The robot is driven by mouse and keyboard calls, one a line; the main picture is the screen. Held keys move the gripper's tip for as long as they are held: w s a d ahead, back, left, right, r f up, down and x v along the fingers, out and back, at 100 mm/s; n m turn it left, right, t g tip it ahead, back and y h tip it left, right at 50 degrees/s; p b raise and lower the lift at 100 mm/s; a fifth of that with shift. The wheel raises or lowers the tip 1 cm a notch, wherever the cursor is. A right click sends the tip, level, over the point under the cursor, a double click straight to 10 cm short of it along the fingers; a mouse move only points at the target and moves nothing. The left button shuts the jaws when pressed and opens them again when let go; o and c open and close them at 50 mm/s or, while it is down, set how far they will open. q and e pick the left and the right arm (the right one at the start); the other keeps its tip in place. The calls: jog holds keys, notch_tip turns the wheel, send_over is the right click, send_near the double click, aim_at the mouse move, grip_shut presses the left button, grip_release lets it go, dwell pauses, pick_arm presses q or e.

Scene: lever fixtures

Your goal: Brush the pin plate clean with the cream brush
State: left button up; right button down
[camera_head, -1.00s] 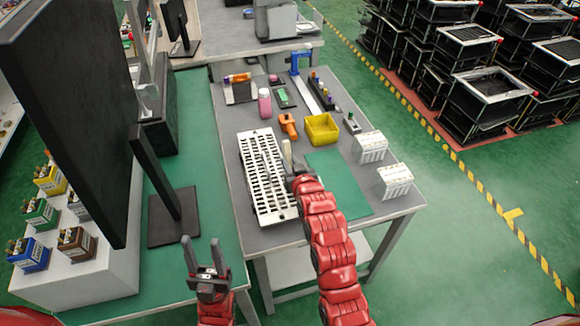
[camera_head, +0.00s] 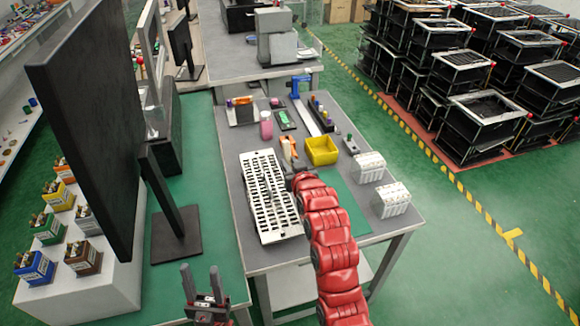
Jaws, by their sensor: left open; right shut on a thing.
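The pin plate (camera_head: 262,222) is taken to be the long white slotted plate lying on the grey table. My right gripper (camera_head: 288,157) is at the plate's far right edge, its arm coming up from the front. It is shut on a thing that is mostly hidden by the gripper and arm. I cannot make out the cream brush clearly, nor whether its bristles touch the plate. My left gripper (camera_head: 203,285) is open and empty, low in the picture, left of the table's front corner and away from the plate.
A yellow bin (camera_head: 321,151), a pink bottle (camera_head: 266,125) and a blue-topped fixture (camera_head: 300,88) stand behind the plate. A green mat (camera_head: 352,205) and two white blocks (camera_head: 391,199) lie to the right. A black monitor (camera_head: 88,140) stands at the left.

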dwell(0.3)
jog(key=shift+s+a+r+p, duration=0.2)
jog(key=shift+p, duration=0.2)
jog(key=s+a+r+m+t+p, duration=0.2)
jog(key=s+a+r+m+p, duration=0.15)
jog(key=s+p, duration=0.45)
jog(key=shift+w+d+f+b, duration=0.1)
jog(key=shift+d+f+b, duration=0.1)
jog(key=shift+f+b, duration=0.45)
jog(key=shift+w+d+f+b, duration=0.15)
jog(key=shift+f+b, duration=0.15)
jog(key=shift+f, duration=0.65)
jog(key=shift+s+d+f+b, duration=0.1)
jog(key=shift+d+f+b, duration=0.1)
jog(key=shift+f+b, duration=0.45)
jog(key=shift+f, duration=0.15)
